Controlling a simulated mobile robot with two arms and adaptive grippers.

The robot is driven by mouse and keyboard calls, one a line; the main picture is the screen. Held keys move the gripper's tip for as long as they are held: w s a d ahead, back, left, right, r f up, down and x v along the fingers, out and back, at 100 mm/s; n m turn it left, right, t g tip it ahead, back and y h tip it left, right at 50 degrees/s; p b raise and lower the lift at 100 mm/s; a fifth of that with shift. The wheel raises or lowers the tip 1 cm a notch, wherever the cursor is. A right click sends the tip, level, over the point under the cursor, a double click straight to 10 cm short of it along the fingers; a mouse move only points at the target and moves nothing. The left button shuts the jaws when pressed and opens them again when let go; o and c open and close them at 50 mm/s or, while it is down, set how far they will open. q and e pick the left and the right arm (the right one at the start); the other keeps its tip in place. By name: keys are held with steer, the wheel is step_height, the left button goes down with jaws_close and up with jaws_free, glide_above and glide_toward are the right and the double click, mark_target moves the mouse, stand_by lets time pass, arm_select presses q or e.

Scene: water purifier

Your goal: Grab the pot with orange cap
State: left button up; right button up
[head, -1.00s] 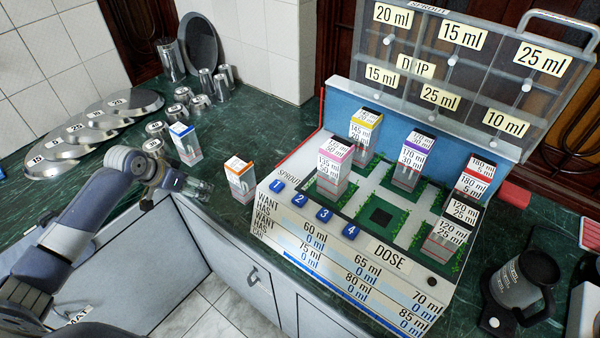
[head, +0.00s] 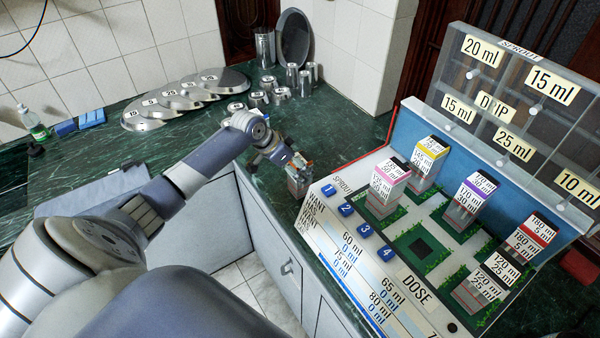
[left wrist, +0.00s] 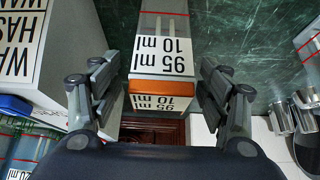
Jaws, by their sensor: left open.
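The pot with the orange cap is a clear square pot labelled 95 ml / 10 ml. In the left wrist view the pot (left wrist: 163,65) stands between the two fingers of my left gripper (left wrist: 158,80), with a gap visible on each side. The gripper is open. In the head view the left gripper (head: 293,165) is right at the pot (head: 299,184), beside the dose box's left side, and covers much of it. My right gripper is not in view.
The dose box (head: 345,235) stands close right of the pot, with several capped pots on it and numbered blue buttons. Metal discs (head: 185,93) and cups (head: 258,98) stand behind on the green counter. Part of another clear pot (left wrist: 309,45) shows at the wrist view's right.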

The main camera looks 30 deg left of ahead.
arm_select(q)
steer(key=shift+w+f, duration=0.35)
steer(key=shift+f, duration=0.15)
steer(key=shift+w+d+f, duration=0.15)
steer(key=shift+w+f, duration=0.1)
steer(key=shift+f, duration=0.3)
steer(key=shift+c, duration=1.1)
steer(key=c, duration=1)
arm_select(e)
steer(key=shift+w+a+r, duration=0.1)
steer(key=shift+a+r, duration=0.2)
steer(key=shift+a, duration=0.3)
arm_select(q)
steer(key=shift+r, duration=0.1)
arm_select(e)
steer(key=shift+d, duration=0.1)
